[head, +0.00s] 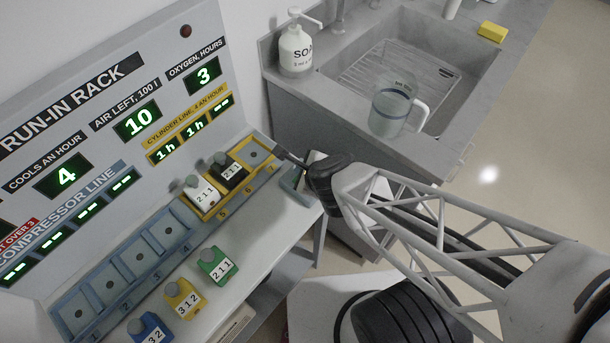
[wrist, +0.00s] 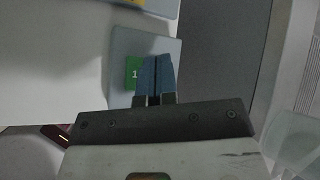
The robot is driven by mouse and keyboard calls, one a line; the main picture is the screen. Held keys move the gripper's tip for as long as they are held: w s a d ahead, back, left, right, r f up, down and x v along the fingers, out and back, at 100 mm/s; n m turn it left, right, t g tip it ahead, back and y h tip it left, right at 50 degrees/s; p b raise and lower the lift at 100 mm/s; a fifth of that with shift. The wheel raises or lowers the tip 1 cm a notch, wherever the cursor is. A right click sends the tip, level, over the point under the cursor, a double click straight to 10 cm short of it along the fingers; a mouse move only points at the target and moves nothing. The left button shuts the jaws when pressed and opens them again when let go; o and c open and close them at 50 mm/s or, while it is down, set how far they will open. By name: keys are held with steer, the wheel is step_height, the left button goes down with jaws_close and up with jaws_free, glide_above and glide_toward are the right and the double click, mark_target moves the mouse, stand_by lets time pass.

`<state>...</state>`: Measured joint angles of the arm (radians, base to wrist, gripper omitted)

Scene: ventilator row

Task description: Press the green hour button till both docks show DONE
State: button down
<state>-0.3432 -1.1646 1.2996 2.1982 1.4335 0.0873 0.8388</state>
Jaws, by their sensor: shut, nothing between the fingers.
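The green hour button (wrist: 131,74), marked 1, shows in the wrist view on a grey plate (wrist: 118,45), partly covered by my fingers. In the head view the plate (head: 291,182) sits at the table's right end, and the button is hidden. My gripper (wrist: 155,58) is shut and empty over the plate; I cannot tell whether it touches the button. It also shows in the head view (head: 281,152). A white ventilator (head: 203,196) and a black ventilator (head: 232,171) stand in yellow-framed docks. Two cylinder-line displays (head: 178,140) read 1h and the third shows dashes.
The rack panel (head: 75,85) reads cools 4, air 10, oxygen 3. Green (head: 217,266), yellow (head: 186,298) and blue (head: 150,330) units stand at the table's front. The compressor docks (head: 140,262) are empty. A sink (head: 400,60) with a jug (head: 392,112) lies behind.

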steer(key=shift+f, duration=0.8)
stand_by(1.3)
steer(key=shift+r, duration=0.75)
steer(key=shift+r, duration=0.2)
steer(key=shift+r, duration=2.35)
steer(key=shift+r, duration=0.15)
